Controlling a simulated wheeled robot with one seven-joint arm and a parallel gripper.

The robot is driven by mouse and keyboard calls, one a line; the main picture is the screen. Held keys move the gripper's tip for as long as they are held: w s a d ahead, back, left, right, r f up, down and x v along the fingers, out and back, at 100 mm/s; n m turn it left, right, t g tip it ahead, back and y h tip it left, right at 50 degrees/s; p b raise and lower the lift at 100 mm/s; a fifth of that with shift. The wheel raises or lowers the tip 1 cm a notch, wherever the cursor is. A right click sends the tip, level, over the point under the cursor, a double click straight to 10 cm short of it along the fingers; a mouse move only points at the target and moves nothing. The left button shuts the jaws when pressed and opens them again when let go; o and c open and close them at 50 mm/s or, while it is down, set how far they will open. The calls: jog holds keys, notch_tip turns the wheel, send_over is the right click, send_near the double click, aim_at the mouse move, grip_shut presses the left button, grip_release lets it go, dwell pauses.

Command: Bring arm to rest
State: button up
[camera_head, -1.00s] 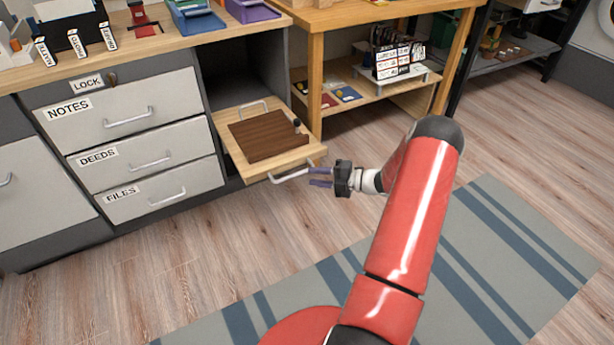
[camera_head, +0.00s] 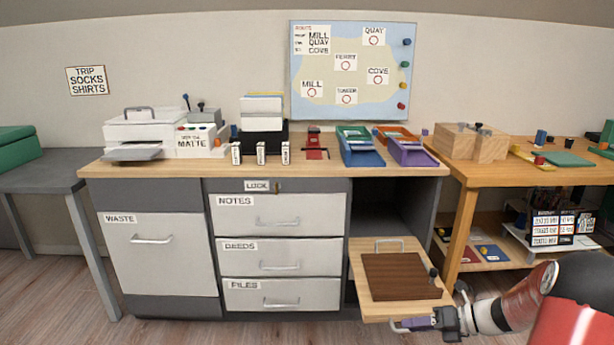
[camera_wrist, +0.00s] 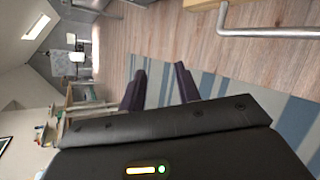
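My gripper (camera_head: 402,325) is at the lower right in the head view, just in front of the pulled-out wooden shelf (camera_head: 360,272), with its purple fingers pointing left. In the wrist view my gripper (camera_wrist: 160,78) shows two dark fingers standing apart with only floor seen between them, so it is open and empty. The shelf carries a dark brown board (camera_head: 400,277) and a metal handle at its back. In the wrist view a metal bar handle (camera_wrist: 270,32) is near the top right. I cannot tell from the head view whether the fingers touch the shelf front.
A cabinet with shut drawers (camera_head: 280,257) stands left of the shelf. A wooden table (camera_head: 520,173) with an under-shelf stands to the right, close to my arm. Trays, a printer (camera_head: 145,133) and boxes cover the desk top. Open floor and a striped rug (camera_wrist: 225,92) show in the wrist view.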

jog(key=s+a+r+n+g+h, duration=0.3)
jog(key=s+a+r+n+h, duration=0.3)
jog(key=s+a+r+n, duration=0.75)
jog(key=s+r+n+t+h, duration=0.1)
jog(key=s+r+n+h, duration=0.1)
jog(key=s+n, duration=0.4)
jog(key=s+d+r+n+t+h, duration=0.1)
jog(key=s+n, duration=0.5)
jog(key=n, duration=0.8)
notch_tip(320, 180, up, 2)
jog(key=shift+s+d+t+h, duration=0.2)
jog(key=shift+t+h, duration=0.6)
jog(key=shift+h, duration=0.4)
